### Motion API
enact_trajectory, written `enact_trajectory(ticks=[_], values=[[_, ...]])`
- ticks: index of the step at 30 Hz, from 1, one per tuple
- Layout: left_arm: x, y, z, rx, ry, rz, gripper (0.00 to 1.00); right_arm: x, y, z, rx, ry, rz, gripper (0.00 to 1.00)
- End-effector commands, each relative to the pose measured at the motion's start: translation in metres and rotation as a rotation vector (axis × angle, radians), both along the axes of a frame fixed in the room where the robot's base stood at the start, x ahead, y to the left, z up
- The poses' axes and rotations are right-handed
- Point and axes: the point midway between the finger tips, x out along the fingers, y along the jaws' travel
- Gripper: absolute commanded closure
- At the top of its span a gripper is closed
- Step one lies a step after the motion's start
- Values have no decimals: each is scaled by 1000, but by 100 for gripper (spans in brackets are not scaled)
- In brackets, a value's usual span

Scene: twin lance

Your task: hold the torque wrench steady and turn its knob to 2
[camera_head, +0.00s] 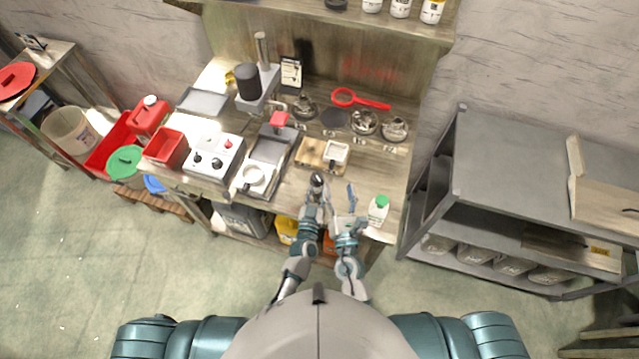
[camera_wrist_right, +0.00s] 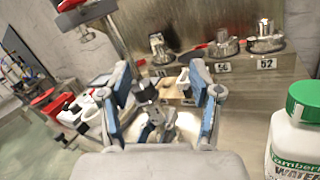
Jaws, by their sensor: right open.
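My right gripper (camera_head: 347,200) is over the front of the bench, to the right of my left gripper. In the right wrist view (camera_wrist_right: 162,88) its two blue-padded fingers stand wide apart. My left gripper (camera_head: 317,184) is close beside it; its fingers are too small to read. A dark rounded piece (camera_wrist_right: 145,88) with grey metal below it shows between the right fingers, farther off. I cannot tell whether it is the torque wrench's knob or part of my left gripper. The wrench is not clearly made out in either view.
A white bottle with a green cap (camera_head: 378,210) stands just right of my right gripper. A wooden board with a white dish (camera_head: 335,153), metal pots (camera_head: 364,122) and a red-handled tool (camera_head: 361,100) lie farther back. A grey shelf unit (camera_head: 510,165) stands at the right.

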Motion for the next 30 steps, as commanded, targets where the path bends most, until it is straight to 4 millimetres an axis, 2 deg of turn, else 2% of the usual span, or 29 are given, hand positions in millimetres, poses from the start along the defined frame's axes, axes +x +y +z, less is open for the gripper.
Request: enact_trajectory(ticks=[1,3,6,12,15,19,22,26,30], values=[[0,0,-1,1,1,0,100,8,-15,17,120,-35,-28,36],[0,0,-1,1,1,0,100,18,-38,36,323,-74,-72,36],[0,1,-1,1,1,1,100,31,-70,54,614,-108,-124,36],[0,1,-1,1,1,0,100,55,-117,62,1177,-88,-205,36],[0,0,0,1,1,0,100,67,-127,57,1440,-29,-238,36],[-1,0,0,1,0,0,100,80,-124,47,1747,106,-282,36],[-1,0,0,1,0,0,100,86,-110,39,1950,254,-323,36],[-1,0,0,1,0,0,100,84,-80,35,2152,499,-388,36],[-1,0,0,1,0,0,100,66,-45,36,2264,801,-477,36]])
